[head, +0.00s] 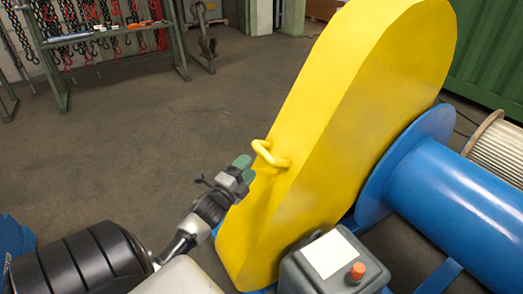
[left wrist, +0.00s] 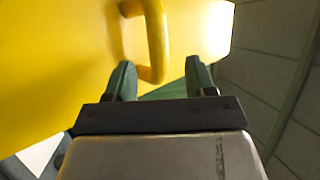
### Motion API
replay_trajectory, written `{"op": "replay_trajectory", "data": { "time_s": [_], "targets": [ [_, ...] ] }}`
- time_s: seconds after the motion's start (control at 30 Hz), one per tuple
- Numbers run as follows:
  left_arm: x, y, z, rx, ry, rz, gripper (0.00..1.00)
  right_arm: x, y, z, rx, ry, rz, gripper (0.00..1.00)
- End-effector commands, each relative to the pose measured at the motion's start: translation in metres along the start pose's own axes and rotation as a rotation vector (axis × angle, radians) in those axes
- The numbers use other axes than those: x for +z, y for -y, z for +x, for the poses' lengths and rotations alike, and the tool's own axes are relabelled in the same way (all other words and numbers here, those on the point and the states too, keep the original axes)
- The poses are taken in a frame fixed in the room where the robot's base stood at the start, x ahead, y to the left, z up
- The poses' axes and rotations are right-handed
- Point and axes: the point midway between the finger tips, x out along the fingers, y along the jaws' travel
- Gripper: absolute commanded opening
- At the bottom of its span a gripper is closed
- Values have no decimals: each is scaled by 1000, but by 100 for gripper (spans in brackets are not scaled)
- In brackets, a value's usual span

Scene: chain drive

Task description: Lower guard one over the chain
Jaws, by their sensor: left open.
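Guard one, a large yellow rounded cover (head: 335,130), stands upright over the drive in the head view and hides the chain. It fills much of the left wrist view (left wrist: 60,75). A yellow handle (head: 270,156) sticks out of its face. My left gripper (head: 243,171) is just left of the handle. In the left wrist view, the gripper's green fingertips (left wrist: 160,78) are apart, with the handle (left wrist: 157,38) reaching into the space between them. I cannot tell whether a finger touches it. My right gripper is not in view.
A blue drum (head: 460,195) lies right of the guard. A grey box with a red button (head: 325,265) stands in front of it. A green rack with hanging chains (head: 100,40) stands at the back left. The floor (head: 150,140) between is clear.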

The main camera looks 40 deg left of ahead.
Motion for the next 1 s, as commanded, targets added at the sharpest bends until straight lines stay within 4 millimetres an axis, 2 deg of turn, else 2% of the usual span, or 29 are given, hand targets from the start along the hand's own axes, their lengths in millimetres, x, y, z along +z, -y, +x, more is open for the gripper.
{"op": "replay_trajectory", "data": {
  "time_s": [0.03, 0.2, 0.4, 0.8, 1.0],
  "targets": [
    [0, 3, 13, -3, 0, 0, 55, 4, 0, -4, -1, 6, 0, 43],
    [0, 2, 45, -1, 0, -2, 55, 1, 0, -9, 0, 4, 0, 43],
    [0, 0, 69, 1, 0, -2, 55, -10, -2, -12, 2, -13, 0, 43],
    [0, -1, 76, 2, 1, -3, 55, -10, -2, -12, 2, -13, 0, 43],
    [0, -1, 76, 2, 1, -3, 24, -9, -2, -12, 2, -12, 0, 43]
  ]
}}
